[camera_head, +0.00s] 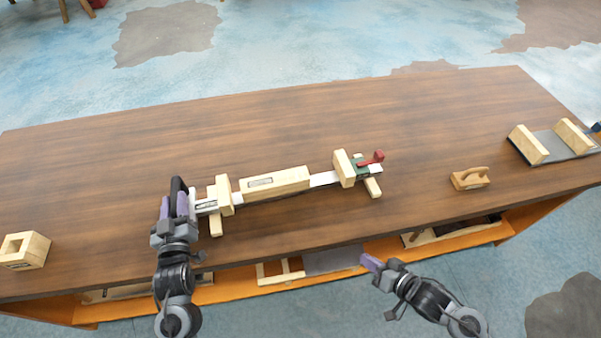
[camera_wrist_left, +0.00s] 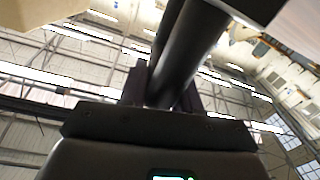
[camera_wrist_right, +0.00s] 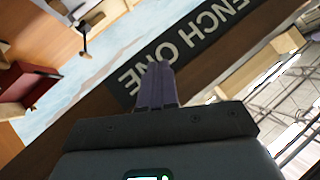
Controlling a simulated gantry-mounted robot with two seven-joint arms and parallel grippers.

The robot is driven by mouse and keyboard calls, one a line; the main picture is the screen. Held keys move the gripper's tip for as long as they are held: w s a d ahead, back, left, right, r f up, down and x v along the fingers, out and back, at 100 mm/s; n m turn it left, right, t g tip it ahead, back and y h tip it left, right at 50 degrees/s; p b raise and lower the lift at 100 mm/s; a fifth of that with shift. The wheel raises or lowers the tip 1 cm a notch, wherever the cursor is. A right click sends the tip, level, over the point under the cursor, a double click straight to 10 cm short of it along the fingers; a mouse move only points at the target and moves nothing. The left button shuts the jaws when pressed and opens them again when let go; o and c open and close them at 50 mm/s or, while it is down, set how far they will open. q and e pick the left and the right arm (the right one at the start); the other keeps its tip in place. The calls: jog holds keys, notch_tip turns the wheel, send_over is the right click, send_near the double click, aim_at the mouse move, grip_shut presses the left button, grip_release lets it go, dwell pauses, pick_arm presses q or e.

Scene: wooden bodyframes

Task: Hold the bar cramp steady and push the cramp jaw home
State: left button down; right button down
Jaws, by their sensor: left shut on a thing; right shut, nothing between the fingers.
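The bar cramp lies across the table, its pale bar (camera_head: 323,179) showing between wooden jaw blocks. The left jaw block (camera_head: 224,194) is close to the left end of a wooden beam (camera_head: 275,182). The right cramp jaw (camera_head: 344,168), with a red lever (camera_head: 371,159) beside it, stands apart from the beam's right end. My left gripper (camera_head: 178,205) is shut on the cramp's black handle (camera_head: 177,186); the handle also shows in the left wrist view (camera_wrist_left: 187,45). My right gripper (camera_head: 370,262) is shut and empty, by the table's front edge, below and apart from the right jaw.
A hollow wooden block (camera_head: 25,250) stands at the far left. A small wooden plane-like tool (camera_head: 470,179) and a grey tray with wooden blocks (camera_head: 562,145) stand at the right. A shelf (camera_head: 240,291) runs under the front edge. The table's back half is clear.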

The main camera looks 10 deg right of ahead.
pick_arm(q)
jog(key=shift+f, duration=0.15)
pick_arm(e)
jog(key=s+d+r+m+y, duration=0.3)
jog(key=d+r+m+y, duration=0.5)
jog(key=d+y, duration=0.15)
jog(key=shift+n+t+h, duration=0.7)
jog(key=shift+h, duration=0.05)
jog(key=w+d+r, duration=0.1)
jog(key=w, duration=0.4)
jog(key=w+d+r, duration=0.1)
jog(key=w+d, duration=0.1)
jog(key=w, duration=0.3)
jog(key=w+d+r, duration=0.1)
jog(key=w, duration=0.4)
jog(key=shift+d+r, duration=0.2)
jog(key=shift+d, duration=0.15)
jog(key=shift+w+a, duration=0.2)
jog(key=shift+w, duration=0.1)
send_near(353, 166)
jog(key=shift+a+r, duration=0.1)
jog(key=shift+a, duration=0.65)
jog(key=a, duration=0.3)
jog(key=shift+a, duration=0.7)
